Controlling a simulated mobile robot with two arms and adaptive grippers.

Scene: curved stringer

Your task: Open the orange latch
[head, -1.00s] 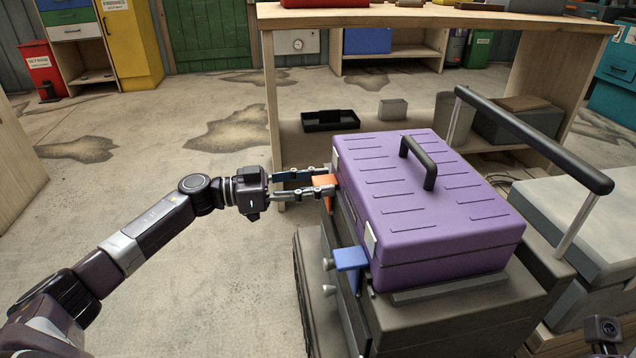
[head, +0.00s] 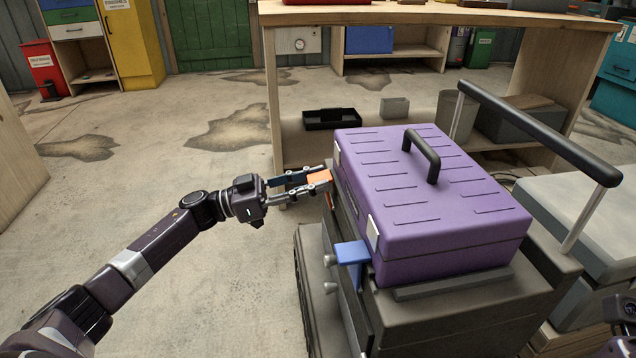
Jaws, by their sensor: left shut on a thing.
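The orange latch (head: 319,177) is on the left side of the purple toolbox (head: 440,205), near its far corner. My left gripper (head: 310,181) is shut on the orange latch, with one finger on each side of it. The latch sticks out to the left from the box. A blue latch (head: 350,252) sits on the same side, nearer to me, and also sticks out. The toolbox lid is down, with a black handle (head: 422,155) on top. Only a small part of my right gripper (head: 620,325) shows at the lower right edge; its fingers are not clear.
The toolbox stands on a dark grey cart (head: 470,315) with a black push bar (head: 540,130) on the right. A wooden workbench (head: 440,15) stands behind it, with a black tray (head: 332,119) beneath. The floor to the left is clear.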

